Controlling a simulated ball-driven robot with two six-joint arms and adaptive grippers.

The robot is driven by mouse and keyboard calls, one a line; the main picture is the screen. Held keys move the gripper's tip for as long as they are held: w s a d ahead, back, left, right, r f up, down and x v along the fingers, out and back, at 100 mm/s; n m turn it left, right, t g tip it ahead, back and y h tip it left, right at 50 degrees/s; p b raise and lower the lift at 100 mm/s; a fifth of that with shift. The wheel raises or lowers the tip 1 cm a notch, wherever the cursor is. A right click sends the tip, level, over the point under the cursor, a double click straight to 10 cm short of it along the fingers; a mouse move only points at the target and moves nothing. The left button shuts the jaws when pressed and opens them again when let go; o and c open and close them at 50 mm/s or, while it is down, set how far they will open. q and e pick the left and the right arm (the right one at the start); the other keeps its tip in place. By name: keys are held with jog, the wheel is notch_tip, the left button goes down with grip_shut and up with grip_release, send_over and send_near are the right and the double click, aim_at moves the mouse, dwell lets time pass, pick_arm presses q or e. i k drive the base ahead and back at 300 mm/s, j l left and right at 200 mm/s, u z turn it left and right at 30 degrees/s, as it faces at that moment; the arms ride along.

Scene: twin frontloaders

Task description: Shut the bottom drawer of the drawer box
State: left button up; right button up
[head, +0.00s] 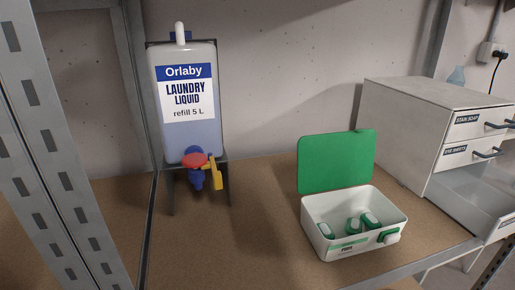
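The white drawer box (412,115) stands at the right of the shelf. Its top drawer (478,122), labelled "stain soap", and the drawer below it (465,155), labelled "dye sheets", look shut and have dark handles. The bottom drawer (462,204) is pulled out toward the front right. Its inside shows, and the part I see looks empty. The right edge of the picture cuts off its front. Neither of my grippers is in view.
A white box (317,240) with an open green lid (336,162) holds several green and white pods, left of the drawer box. An Orlaby laundry liquid container (185,138) with a tap stands on a stand. Metal uprights (66,150) stand left. The shelf (262,235) between is clear.

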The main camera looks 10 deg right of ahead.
aim_at(504, 226)
jog(key=z, duration=2.05)
jog(key=i+l+u, duration=0.15)
jog(key=l, duration=0.2)
jog(key=l+u, duration=0.15)
jog(key=l, duration=0.15)
